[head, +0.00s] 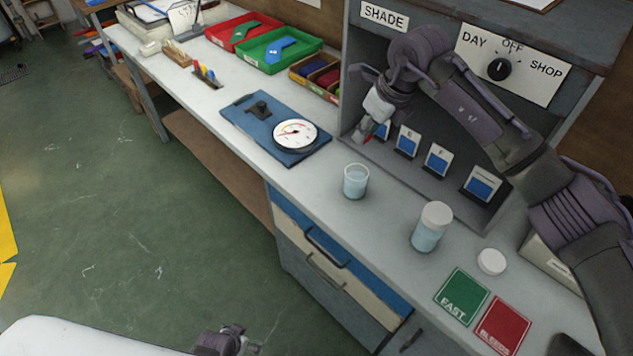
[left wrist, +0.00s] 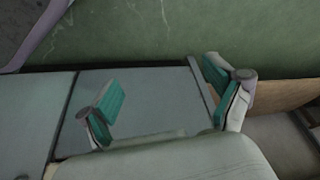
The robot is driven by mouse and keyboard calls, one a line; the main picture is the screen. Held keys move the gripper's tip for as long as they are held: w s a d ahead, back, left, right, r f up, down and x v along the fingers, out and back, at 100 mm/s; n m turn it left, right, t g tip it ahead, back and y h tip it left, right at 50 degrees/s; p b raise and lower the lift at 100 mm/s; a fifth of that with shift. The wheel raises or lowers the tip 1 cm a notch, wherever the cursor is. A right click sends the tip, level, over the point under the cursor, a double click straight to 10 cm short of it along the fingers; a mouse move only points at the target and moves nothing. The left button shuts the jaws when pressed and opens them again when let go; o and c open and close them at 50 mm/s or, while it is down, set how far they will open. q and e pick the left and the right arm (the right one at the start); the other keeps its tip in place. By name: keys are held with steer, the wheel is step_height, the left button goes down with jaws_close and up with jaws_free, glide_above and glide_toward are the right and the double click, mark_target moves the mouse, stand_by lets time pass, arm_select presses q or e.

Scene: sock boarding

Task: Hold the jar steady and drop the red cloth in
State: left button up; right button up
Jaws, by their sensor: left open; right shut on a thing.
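My right gripper (head: 373,132) reaches into the grey booth at its left side. It is shut on a small red thing (head: 366,141), apparently the red cloth, mostly hidden by the fingers. A jar (head: 427,236) of pale blue liquid with a white top stands upright on the bench. An open glass (head: 356,182) with similar liquid stands farther left; I cannot tell which one is the task's jar. My left gripper (head: 228,342) is low at the bottom edge, away from the bench top. In the left wrist view it is open and empty (left wrist: 162,88).
A loose white lid (head: 491,262) lies right of the jar, near green (head: 462,297) and red (head: 503,325) cards. Blue sample cards (head: 437,161) stand along the booth (head: 383,30). A blue board with a dial (head: 262,122) lies left. Bench between glass and jar is clear.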

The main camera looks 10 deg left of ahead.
arm_select(q)
steer(key=w+d+r+m+t+h, duration=0.1)
steer(key=w+r+t+h, duration=0.1)
steer(key=w+r, duration=0.95)
steer(key=w+d+r+m+h, duration=0.1)
steer(key=w+d+r+m, duration=0.1)
steer(key=w+r, duration=0.2)
steer(key=w+d+r+m+t+h, duration=0.1)
steer(key=w+r, duration=0.4)
steer(key=r, duration=0.6)
steer(key=w+d+r+m+t+h, duration=0.1)
steer(key=w+d+r+m+h, duration=0.1)
steer(key=w+d+r, duration=0.3)
step_height(320, 180, up, 4)
steer(key=shift+f+m, duration=0.25)
steer(key=shift+m, duration=0.15)
steer(key=h, duration=0.4)
glide_toward(346, 182)
steer(key=shift+w+f, duration=0.2)
steer(key=shift+f, duration=0.45)
steer(key=shift+d+r, duration=0.25)
steer(key=shift+d, duration=0.15)
steer(key=shift+w+d+t, duration=0.15)
steer(key=shift+d+t, duration=0.1)
steer(key=shift+t, duration=0.05)
steer(key=x, duration=1.1)
steer(key=shift+w+f, duration=0.15)
steer(key=shift+f, duration=0.05)
steer(key=c, duration=1.4)
